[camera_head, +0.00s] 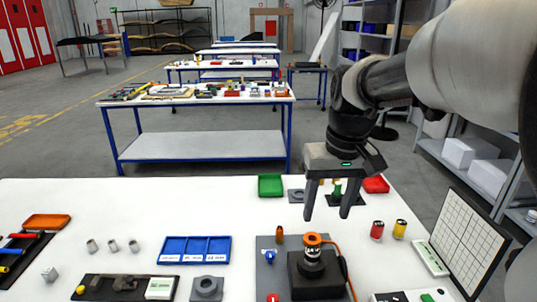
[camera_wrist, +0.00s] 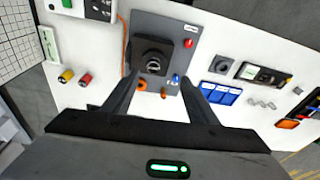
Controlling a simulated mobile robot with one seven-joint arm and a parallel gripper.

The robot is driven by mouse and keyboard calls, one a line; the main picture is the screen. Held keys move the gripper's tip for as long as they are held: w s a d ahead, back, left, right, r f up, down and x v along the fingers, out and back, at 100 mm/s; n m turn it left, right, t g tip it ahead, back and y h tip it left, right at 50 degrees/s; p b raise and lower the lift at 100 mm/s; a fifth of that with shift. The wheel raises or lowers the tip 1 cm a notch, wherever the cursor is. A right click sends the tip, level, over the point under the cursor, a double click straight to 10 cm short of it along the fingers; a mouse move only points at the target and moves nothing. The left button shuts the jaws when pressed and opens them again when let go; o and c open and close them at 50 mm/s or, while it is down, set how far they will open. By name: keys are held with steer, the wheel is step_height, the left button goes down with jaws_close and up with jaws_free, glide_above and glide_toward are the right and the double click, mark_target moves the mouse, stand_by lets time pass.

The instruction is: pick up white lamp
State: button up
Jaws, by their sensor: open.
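My gripper (camera_head: 327,212) is open and empty, fingers pointing down above the white table. In the wrist view its two fingers (camera_wrist: 159,80) are spread apart over the near side of a grey panel (camera_wrist: 205,22). I cannot make out a clearly white lamp in either view. A small blue piece (camera_head: 270,256) and a red piece (camera_head: 272,298) stand on the panel. An orange-brown piece (camera_head: 280,235) stands by its far edge.
Red and yellow cylinders (camera_head: 377,230) stand right of the panel, near a tilted gridded board (camera_head: 467,240). A blue compartment tray (camera_head: 195,249) lies left. Green (camera_head: 270,185) and red (camera_head: 376,184) bins sit at the far edge. An orange cable (camera_head: 342,262) runs beside the black box.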

steer(key=g+p, duration=0.2)
glide_above(313, 250)
steer(key=s, duration=0.1)
step_height(313, 250, down, 2)
steer(key=shift+h, duration=0.3)
steer(key=f, duration=1.2)
steer(key=w+f, duration=0.1)
steer(key=f, duration=0.5)
steer(key=shift+c, duration=0.5)
steer(key=c, duration=1.1)
